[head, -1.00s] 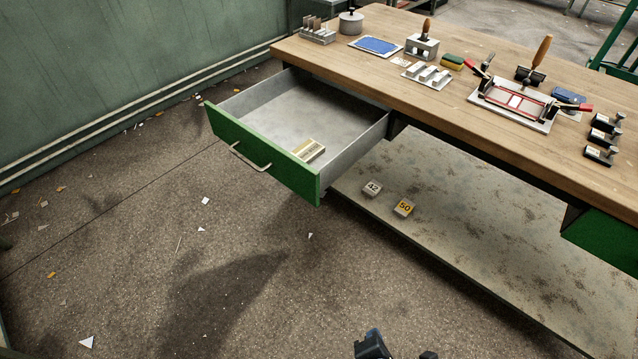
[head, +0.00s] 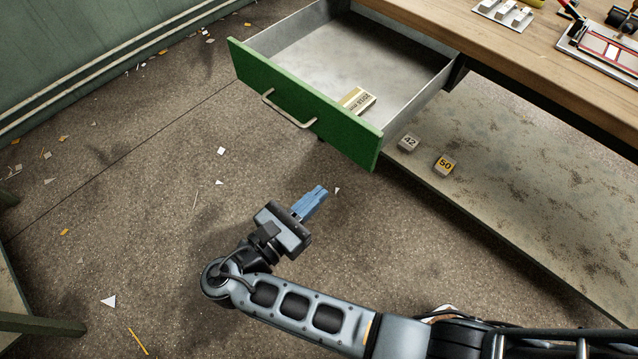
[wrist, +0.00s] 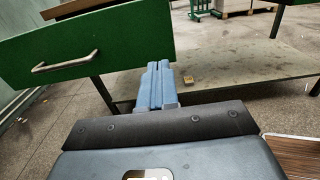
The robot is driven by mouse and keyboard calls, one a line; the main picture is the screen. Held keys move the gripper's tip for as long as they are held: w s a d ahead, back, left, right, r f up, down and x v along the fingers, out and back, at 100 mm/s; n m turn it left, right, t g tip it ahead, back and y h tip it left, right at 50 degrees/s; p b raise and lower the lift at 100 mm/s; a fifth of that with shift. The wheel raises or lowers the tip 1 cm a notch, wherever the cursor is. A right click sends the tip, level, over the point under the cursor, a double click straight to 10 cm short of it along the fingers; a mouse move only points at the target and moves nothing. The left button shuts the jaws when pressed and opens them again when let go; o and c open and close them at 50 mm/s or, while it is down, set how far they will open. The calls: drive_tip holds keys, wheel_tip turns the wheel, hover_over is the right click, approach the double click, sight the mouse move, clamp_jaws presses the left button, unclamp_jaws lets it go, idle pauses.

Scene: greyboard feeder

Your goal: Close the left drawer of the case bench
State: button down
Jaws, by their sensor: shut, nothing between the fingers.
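The left drawer (head: 305,112) of the case bench is pulled far out. It has a green front, grey metal sides and a pale bow handle (head: 288,110). A small labelled box (head: 358,101) lies inside it by the front. In the wrist view the green drawer front (wrist: 130,45) fills the upper left, with its handle (wrist: 64,62) at the left. My gripper (head: 317,193) is shut and empty, its blue fingers together. It is in front of the drawer front and apart from it in the head view. In the wrist view the fingertips (wrist: 160,68) overlap the front's lower right edge.
The wooden bench top (head: 510,60) holds tools and a red-framed fixture (head: 606,48). Below it, a worn lower shelf (head: 530,195) carries two small blocks marked 42 (head: 408,143) and 50 (head: 444,164). The floor before the drawer is open, with paper scraps.

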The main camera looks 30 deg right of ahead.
sight(365, 151)
drive_tip(key=x, duration=1.2)
drive_tip(key=shift+d, duration=0.1)
drive_tip(key=shift+d, duration=0.1)
drive_tip(key=shift+w+d+p, duration=0.1)
drive_tip(key=shift+d+p, duration=0.15)
drive_tip(key=shift+p, duration=0.1)
drive_tip(key=b+x, duration=0.1)
drive_tip(key=x, duration=1)
drive_tip(key=b+x, duration=0.1)
drive_tip(key=x, duration=0.9)
drive_tip(key=b+x, duration=0.2)
drive_tip(key=x, duration=0.9)
drive_tip(key=shift+w+d+f, duration=0.1)
drive_tip(key=shift+d+f, duration=0.2)
drive_tip(key=shift+w+d, duration=0.2)
drive_tip(key=shift+d, duration=0.35)
drive_tip(key=shift+d+r, duration=0.2)
drive_tip(key=shift+r, duration=0.05)
drive_tip(key=shift+d+r, duration=0.1)
